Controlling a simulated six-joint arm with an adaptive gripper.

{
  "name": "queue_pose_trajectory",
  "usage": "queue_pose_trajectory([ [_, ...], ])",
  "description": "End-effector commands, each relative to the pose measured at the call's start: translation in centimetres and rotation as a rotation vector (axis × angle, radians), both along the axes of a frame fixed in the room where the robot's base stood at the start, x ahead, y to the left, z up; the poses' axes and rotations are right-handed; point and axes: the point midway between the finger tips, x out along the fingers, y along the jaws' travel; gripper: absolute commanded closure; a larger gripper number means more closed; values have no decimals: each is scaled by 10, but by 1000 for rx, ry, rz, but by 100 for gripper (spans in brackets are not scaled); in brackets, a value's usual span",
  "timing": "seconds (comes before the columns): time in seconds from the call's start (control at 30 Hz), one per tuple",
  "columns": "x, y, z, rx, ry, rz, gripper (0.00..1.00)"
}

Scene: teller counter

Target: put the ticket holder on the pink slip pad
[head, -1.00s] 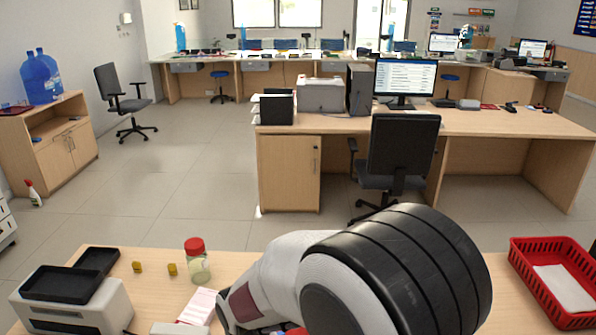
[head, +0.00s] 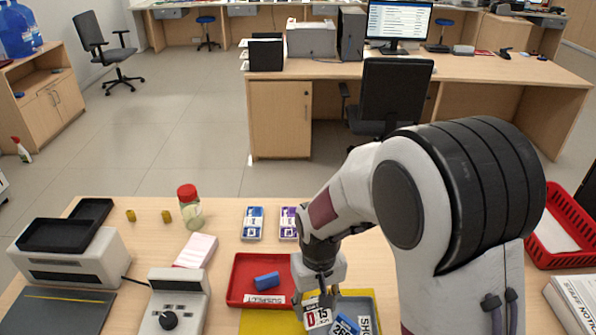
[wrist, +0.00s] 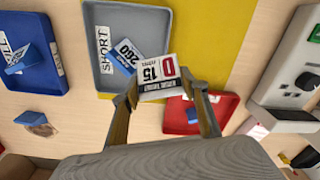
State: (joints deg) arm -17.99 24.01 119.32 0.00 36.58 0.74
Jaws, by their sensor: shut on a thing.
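The ticket holder (head: 318,314) is a small white upright piece marked "D 15", with the D on red. My gripper (head: 319,295) is shut on it, just above or at the edge of the grey tray marked SHORT. In the wrist view the ticket holder (wrist: 160,77) sits between the two fingertips (wrist: 163,90); I cannot tell whether it touches the tray. The pink slip pad (head: 196,251) lies flat on the counter to the left of my gripper, beyond the red tray, with its top bare.
The red SUSPECT tray (head: 243,284), holding a blue bundle (head: 267,281), lies between gripper and pad. The grey tray (wrist: 102,66) holds another blue bundle (wrist: 122,57). A grey device (head: 178,296) stands in front of the pad, and a red-lidded jar (head: 190,212) behind it.

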Motion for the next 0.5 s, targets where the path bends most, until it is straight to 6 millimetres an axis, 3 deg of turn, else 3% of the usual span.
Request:
queue_pose_trajectory([
  [0.5,16,-104,0,0,2,-235,78],
])
